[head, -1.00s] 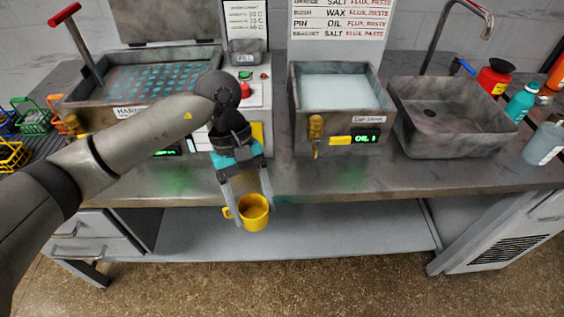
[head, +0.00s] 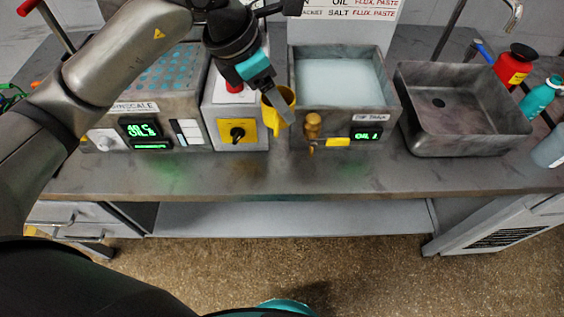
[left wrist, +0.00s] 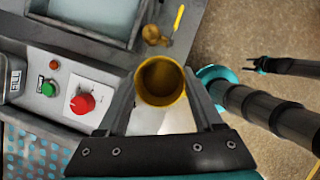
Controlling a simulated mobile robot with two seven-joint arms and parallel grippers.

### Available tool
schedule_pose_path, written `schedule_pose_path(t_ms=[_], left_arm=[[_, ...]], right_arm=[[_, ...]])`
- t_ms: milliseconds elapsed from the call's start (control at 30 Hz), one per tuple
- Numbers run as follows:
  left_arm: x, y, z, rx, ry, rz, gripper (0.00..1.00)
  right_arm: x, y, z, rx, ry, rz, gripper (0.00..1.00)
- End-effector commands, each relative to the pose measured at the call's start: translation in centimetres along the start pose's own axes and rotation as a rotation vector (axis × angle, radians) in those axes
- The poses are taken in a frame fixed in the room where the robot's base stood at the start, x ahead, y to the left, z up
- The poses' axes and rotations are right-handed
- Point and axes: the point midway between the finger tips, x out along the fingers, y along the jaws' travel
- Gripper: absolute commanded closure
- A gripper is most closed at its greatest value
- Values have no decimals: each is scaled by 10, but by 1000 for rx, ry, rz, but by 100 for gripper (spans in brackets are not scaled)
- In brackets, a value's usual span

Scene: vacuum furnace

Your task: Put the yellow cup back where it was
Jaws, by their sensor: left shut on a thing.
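The yellow cup (head: 274,113) is held by my left gripper (head: 280,112). In the head view it appears in front of the gap between the control box and the oil tank, and a finger covers part of it. In the left wrist view the cup (left wrist: 161,82) sits between the two fingers, its round mouth facing the camera. My left gripper is shut on it. I cannot tell its exact height above the counter. A small dark gripper, apparently my right one (left wrist: 252,65), shows at the right of the left wrist view, far from the cup; its jaws are too small to judge.
The oil tank (head: 393,118) with a brass tap (head: 312,124) stands right of the cup. A control box with a yellow switch panel (head: 238,132) stands left. A grey sink (head: 462,140) is farther right. The counter's front strip (head: 290,178) is clear.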

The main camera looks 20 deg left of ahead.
Motion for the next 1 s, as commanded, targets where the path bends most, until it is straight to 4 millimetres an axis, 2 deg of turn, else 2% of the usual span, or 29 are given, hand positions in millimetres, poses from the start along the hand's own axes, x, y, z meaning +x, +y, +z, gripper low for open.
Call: schedule_pose_path(t_ms=[67,167,267,600,700,1000], left_arm=[[-2,0,2,-28,1,12,100],[6,0,-2,-48,3,17,100],[25,-1,-11,-51,7,14,100],[108,-1,-48,-49,6,15,100],[126,0,-55,-48,5,15,100],[148,0,-64,-46,3,16,100]], right_arm=[[-1,-1,1,0,-1,-1,50],[0,-1,1,0,-2,-2,50],[2,-3,2,1,-3,-3,50],[9,-6,4,2,-5,-8,50],[10,-6,4,2,-5,-8,50],[12,-6,4,2,-5,-7,50]])
